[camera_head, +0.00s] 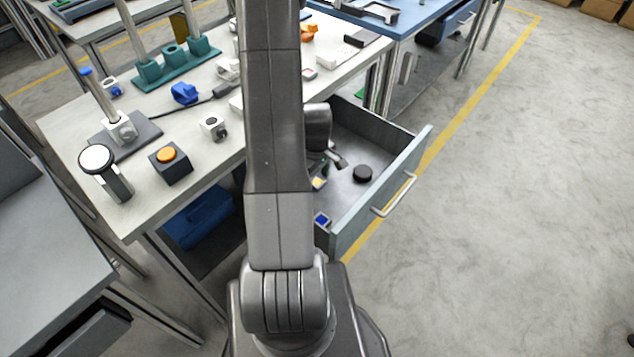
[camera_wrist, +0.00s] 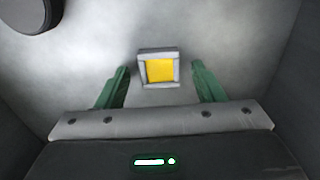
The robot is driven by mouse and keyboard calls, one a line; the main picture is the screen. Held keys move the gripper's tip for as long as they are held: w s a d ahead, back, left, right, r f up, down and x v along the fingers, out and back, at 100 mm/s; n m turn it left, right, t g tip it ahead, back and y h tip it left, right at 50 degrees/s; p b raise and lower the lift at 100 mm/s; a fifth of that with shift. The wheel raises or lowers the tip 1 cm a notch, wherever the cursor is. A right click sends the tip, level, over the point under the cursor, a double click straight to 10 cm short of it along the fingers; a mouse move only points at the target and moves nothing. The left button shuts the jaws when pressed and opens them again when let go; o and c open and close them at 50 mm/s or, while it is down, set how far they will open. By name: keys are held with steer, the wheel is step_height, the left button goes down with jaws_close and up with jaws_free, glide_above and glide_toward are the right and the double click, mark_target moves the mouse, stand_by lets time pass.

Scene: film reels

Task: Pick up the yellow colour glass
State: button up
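The yellow colour glass (camera_wrist: 160,70) is a small yellow square in a grey frame. It lies flat on the drawer floor. In the head view the yellow glass (camera_head: 319,183) shows inside the open drawer, close beside my arm. In the wrist view my gripper (camera_wrist: 160,76) is open, with one green finger on each side of the glass and a gap on both sides. The glass sits between and slightly beyond the fingertips. In the head view my arm hides most of the gripper and part of the drawer.
The open drawer (camera_head: 418,160) has raised walls around the gripper. A black round object (camera_head: 362,173) lies in it, also at the wrist view's top left (camera_wrist: 32,14). A blue glass (camera_head: 322,219) lies near the front left corner. The white table (camera_head: 75,125) stands left, carrying several items.

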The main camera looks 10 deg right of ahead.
steer(key=c, duration=1)
steer(key=shift+o, duration=0.2)
steer(key=shift+r, duration=0.1)
